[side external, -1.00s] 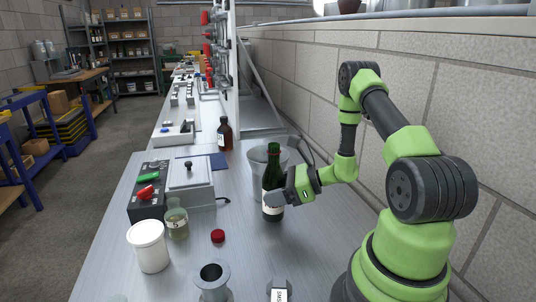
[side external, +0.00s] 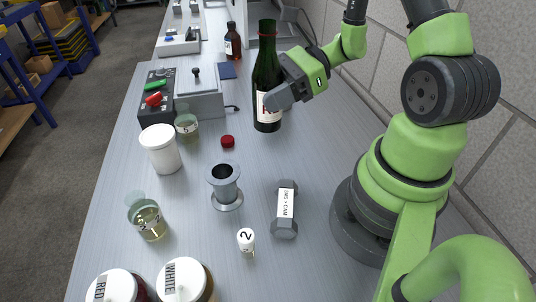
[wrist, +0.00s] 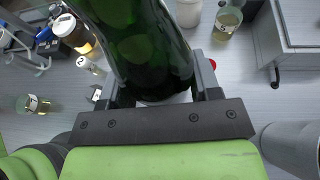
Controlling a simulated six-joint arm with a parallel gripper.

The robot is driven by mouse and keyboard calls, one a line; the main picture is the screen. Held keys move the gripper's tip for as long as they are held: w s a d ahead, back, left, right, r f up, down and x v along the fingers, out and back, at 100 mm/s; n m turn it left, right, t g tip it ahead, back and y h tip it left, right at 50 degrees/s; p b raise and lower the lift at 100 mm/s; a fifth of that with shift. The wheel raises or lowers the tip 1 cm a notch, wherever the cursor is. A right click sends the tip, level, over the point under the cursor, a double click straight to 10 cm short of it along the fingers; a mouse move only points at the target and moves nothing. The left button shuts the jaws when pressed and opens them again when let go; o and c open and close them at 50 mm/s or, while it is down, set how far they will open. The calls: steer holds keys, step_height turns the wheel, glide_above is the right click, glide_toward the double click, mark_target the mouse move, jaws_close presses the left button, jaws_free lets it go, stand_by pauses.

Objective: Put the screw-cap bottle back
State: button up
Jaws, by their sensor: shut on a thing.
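A dark green glass bottle (side external: 268,70) with a pale label stands upright in the side external view. My gripper (side external: 283,97) is shut on its body from the right. Whether its base touches the bench or hangs just above it, I cannot tell. In the wrist view the green bottle (wrist: 140,45) fills the space between my jaws. A small red cap (side external: 228,142) lies on the bench to the front left of the bottle. It also shows in the wrist view (wrist: 213,64).
A grey lever box (side external: 200,98), brown bottle (side external: 233,45), white tub (side external: 161,152), flanged metal cup (side external: 225,188), grey dumbbell-shaped piece (side external: 285,208) and small flasks (side external: 148,219) stand around. The bench (side external: 325,165) right of the red cap is mostly clear.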

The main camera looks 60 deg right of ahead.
steer(key=f, duration=0.4)
steer(key=shift+s+a+f, duration=0.15)
steer(key=shift+a+f, duration=0.05)
steer(key=shift+f, duration=2.6)
steer(key=shift+f, duration=0.15)
steer(key=o, duration=1.2)
steer(key=shift+c, duration=0.2)
steer(key=shift+d+r, duration=0.2)
steer(key=shift+r, duration=0.05)
steer(key=v, duration=0.7)
